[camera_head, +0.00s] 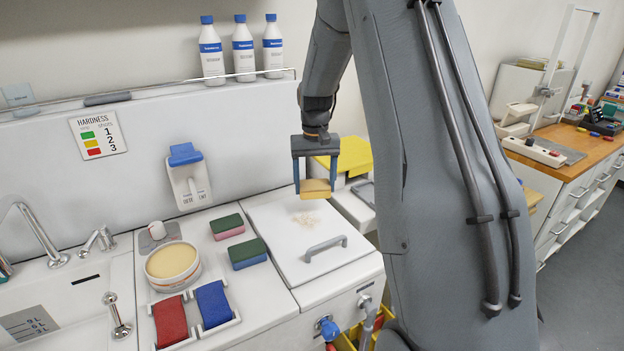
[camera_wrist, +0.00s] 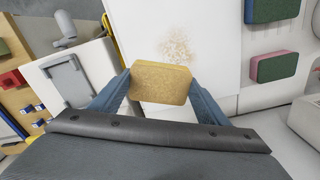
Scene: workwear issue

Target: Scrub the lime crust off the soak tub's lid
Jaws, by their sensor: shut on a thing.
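My gripper (camera_head: 315,187) is shut on a tan sponge (camera_head: 315,190), held between its two blue-grey fingers above the soak tub's lid. The sponge also shows in the wrist view (camera_wrist: 161,83). The white lid (camera_head: 290,245) lies flat on the counter, with a grey bar handle (camera_head: 326,248) near its front edge. A patch of beige lime crust (camera_head: 306,220) lies on the lid, just in front of and below the sponge. In the wrist view the crust (camera_wrist: 177,46) sits beyond the sponge, apart from it.
Two green-topped sponges, one pink below (camera_head: 227,227) and one blue below (camera_head: 248,253), lie left of the lid. A yellow-topped box (camera_head: 350,156) stands behind right.

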